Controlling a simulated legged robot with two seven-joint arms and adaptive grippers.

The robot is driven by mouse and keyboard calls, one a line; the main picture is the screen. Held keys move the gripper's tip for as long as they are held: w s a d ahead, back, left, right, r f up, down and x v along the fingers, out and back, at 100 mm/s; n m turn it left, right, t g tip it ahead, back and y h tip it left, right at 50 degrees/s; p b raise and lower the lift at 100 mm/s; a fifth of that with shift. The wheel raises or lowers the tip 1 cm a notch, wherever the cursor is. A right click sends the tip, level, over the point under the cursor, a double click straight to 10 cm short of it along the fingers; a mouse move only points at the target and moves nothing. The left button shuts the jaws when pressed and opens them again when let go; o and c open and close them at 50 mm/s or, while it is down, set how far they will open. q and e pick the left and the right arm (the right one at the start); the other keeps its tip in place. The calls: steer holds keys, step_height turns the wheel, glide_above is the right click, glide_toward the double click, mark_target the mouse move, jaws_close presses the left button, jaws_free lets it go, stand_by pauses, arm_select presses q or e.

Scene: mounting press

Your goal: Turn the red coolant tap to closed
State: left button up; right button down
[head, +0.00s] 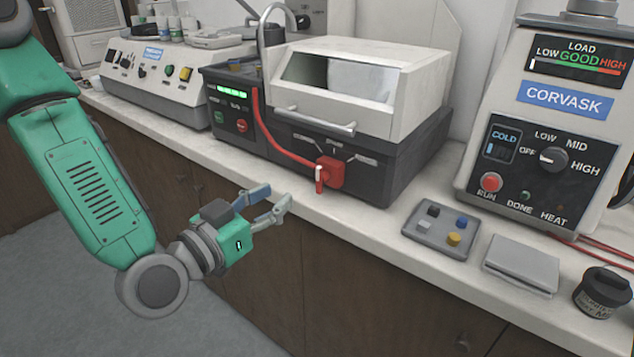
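The red coolant tap (329,173) is on the front of a dark-based machine with a white hood (345,80), near its lower right. Its small lever has a white tip and points down. A red hose runs from the tap up along the machine's left side. My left gripper (277,196) is at the counter's front edge, left of and a little below the tap, apart from it. Its two fingers are spread with nothing between them. My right gripper does not show.
A mounting press labelled CORVASK (565,98) stands at the right. In front of it are a grey tray with small coloured pieces (425,239), a grey flat box (520,264) and a dark jar (603,292). A white control unit (150,75) stands at the left. The counter (378,214) before the tap is clear.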

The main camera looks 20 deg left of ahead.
mark_target(317, 169)
arm_select(q)
steer(key=b+x, duration=0.3)
steer(key=x, duration=0.9)
steer(key=shift+d, duration=0.3)
steer(key=shift+c, duration=0.4)
jaws_close()
